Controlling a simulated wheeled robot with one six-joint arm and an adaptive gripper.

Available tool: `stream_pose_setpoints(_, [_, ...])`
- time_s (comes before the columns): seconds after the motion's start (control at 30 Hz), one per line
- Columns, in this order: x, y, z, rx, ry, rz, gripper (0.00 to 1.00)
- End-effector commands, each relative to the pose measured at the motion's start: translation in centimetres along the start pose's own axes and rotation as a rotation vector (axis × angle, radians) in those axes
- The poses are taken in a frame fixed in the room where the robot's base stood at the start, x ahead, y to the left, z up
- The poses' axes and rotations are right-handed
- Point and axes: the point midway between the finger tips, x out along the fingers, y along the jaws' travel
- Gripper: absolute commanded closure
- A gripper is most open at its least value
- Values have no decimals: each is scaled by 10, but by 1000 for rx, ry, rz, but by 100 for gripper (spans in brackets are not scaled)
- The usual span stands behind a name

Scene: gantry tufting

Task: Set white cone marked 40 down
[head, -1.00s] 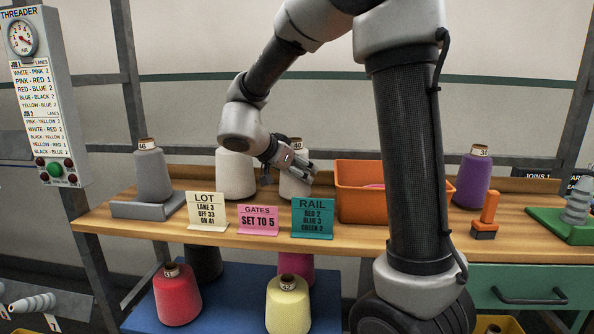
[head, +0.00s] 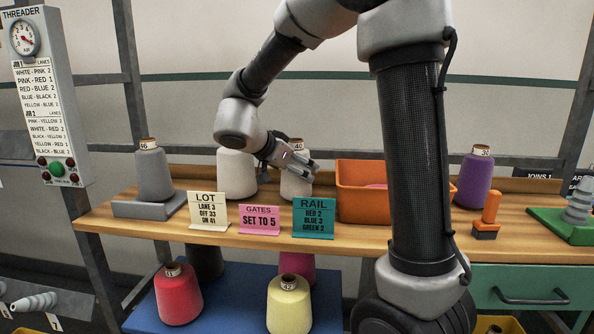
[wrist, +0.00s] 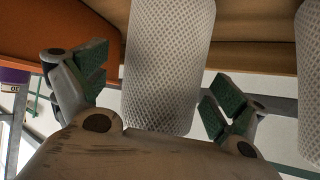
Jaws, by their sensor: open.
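The white cone marked 40 (head: 295,188) stands upright on the wooden bench, behind the teal RAIL card. My gripper (head: 310,166) is at its upper body and hides part of it. In the wrist view the cone's meshed white body (wrist: 168,60) shows between my two green-padded fingers (wrist: 158,90). The fingers are spread open, with gaps visible beside the cone.
Another white cone (head: 236,180) stands close on the left. An orange bin (head: 365,205) stands close on the right. LOT (head: 207,212), GATES (head: 259,220) and RAIL (head: 313,218) cards line the front edge. A grey cone (head: 152,175) sits further left.

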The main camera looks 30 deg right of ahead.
Motion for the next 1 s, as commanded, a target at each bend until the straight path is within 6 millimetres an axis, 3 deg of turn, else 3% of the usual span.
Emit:
stream_pose_setpoints(0.3, [-72,-1,0,-1,-1,-4,3])
stream_pose_setpoints(0.5, [-100,0,0,-1,-1,-2,3])
stream_pose_setpoints(1.0, [-106,0,0,-1,-1,0,3])
